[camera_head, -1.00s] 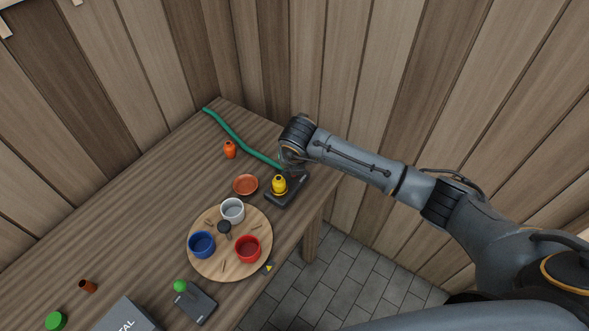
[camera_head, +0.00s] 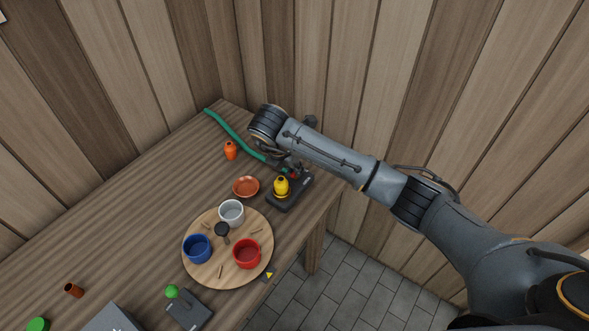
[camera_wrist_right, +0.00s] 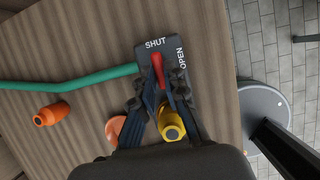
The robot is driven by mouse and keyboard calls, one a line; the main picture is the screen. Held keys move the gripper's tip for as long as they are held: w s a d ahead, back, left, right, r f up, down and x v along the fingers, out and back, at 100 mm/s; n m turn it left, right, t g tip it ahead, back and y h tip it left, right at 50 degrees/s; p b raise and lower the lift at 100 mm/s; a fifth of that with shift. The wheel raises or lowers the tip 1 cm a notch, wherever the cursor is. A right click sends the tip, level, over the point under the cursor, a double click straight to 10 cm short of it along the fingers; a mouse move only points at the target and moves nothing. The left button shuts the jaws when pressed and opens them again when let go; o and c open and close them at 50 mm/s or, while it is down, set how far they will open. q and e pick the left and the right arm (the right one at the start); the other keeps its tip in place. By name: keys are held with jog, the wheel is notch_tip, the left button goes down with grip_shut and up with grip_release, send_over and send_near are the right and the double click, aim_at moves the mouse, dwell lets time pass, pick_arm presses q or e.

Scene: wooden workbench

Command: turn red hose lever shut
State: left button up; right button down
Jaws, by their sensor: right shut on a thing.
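The red lever (camera_wrist_right: 158,70) sits on a dark valve plate (camera_wrist_right: 148,55) marked SHUT and OPEN. In the right wrist view its upper end is just below the word SHUT, and OPEN is off to its right. In the head view a bit of the red lever (camera_head: 293,174) shows below my right wrist. My right gripper (camera_wrist_right: 158,87) has its fingers on both sides of the lever and is shut on it; it is mostly hidden under my arm in the head view (camera_head: 283,163). The green hose (camera_wrist_right: 85,83) runs to the plate's left side. My left gripper is not in view.
An orange bottle (camera_head: 230,151) and a terracotta dish (camera_head: 246,187) are near. A round wooden board (camera_head: 212,275) holds white, blue and red cups. The left of the workbench is mostly clear.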

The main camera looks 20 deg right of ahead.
dwell(0.3)
jog(key=c, duration=1.4)
grip_release()
jog(key=shift+v, duration=6.05)
jog(key=shift+f, duration=0.1)
